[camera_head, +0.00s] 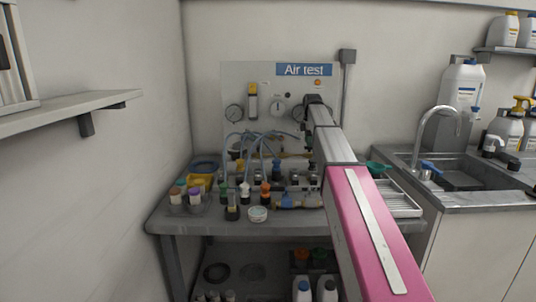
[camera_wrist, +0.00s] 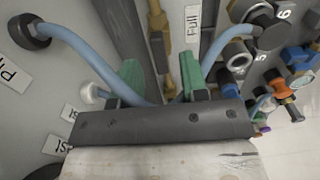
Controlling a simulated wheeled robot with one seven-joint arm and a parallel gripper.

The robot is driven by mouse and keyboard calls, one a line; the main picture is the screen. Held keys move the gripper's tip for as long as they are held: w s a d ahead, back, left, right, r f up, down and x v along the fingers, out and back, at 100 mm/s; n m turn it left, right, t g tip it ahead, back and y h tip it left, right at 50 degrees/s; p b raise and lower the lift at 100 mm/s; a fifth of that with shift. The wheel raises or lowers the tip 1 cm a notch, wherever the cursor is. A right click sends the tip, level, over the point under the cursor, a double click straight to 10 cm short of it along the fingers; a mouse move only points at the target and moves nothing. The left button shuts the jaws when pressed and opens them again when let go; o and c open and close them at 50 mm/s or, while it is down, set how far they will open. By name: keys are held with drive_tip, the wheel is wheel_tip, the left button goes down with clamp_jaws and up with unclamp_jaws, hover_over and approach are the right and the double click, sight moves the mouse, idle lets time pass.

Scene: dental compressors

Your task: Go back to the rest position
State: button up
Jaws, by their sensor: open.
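In the head view my pink and grey arm reaches forward over the bench to the "Air test" panel (camera_head: 262,78). My fingers are hidden there behind the arm.
The bench (camera_head: 175,222) holds several bottles, fittings and a blue-and-yellow tray (camera_head: 203,172) below the panel. A shelf (camera_head: 70,112) juts out at the left. A sink (camera_head: 460,180) with a tap (camera_head: 440,115) stands at the right.

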drive_tip(key=shift+s+f, duration=0.1)
drive_tip(key=shift+f, duration=0.8)
drive_tip(key=shift+m, duration=0.3)
drive_tip(key=m, duration=0.4)
drive_tip(key=shift+m, duration=1.8)
